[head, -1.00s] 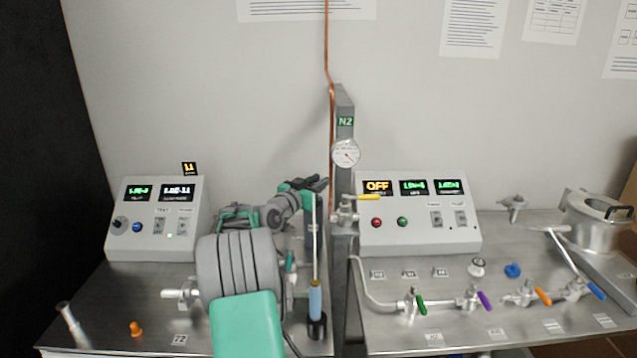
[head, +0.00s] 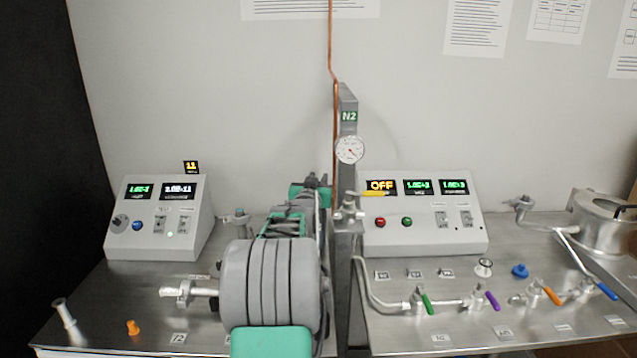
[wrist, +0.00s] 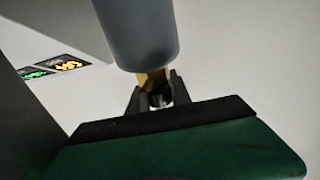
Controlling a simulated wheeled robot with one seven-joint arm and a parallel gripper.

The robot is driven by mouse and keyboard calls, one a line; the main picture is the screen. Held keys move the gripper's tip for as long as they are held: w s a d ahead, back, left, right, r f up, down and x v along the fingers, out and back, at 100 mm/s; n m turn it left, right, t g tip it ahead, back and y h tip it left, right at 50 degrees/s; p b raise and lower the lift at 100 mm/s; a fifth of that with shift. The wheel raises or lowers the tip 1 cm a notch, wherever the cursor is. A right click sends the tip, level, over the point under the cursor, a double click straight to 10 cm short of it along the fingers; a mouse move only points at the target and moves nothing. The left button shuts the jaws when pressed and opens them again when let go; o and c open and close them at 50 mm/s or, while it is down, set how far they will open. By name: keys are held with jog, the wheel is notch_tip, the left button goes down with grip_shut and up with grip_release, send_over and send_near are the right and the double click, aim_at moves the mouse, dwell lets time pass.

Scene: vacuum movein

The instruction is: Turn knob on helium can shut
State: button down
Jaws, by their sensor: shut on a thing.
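My gripper (wrist: 158,100) shows at the middle of the wrist view, its two dark fingers closed on a small dark knob (wrist: 158,98). The knob sits at a brass neck (wrist: 152,80) on the end of a grey cylinder (wrist: 140,32), which looks like the helium can. The fingers largely cover the knob, so I cannot tell how far it is turned. In the head view my grey and green arm reaches towards the back beside the post, and my fingertips, the can and the knob are hidden there.
A grey post (head: 347,230) with an N2 gauge (head: 349,150) stands close right of my arm. A control box (head: 158,218) is at the left, another (head: 425,215) at the right. Valves with coloured handles line the right bench. An orange cap (head: 133,327) lies front left.

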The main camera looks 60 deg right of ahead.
jog(key=c, duration=1.2)
grip_release()
jog(key=shift+o, duration=0.2)
jog(key=b+v, duration=0.1)
jog(key=v, duration=0.6)
jog(key=shift+a+b, duration=0.3)
jog(key=shift+a, duration=0.1)
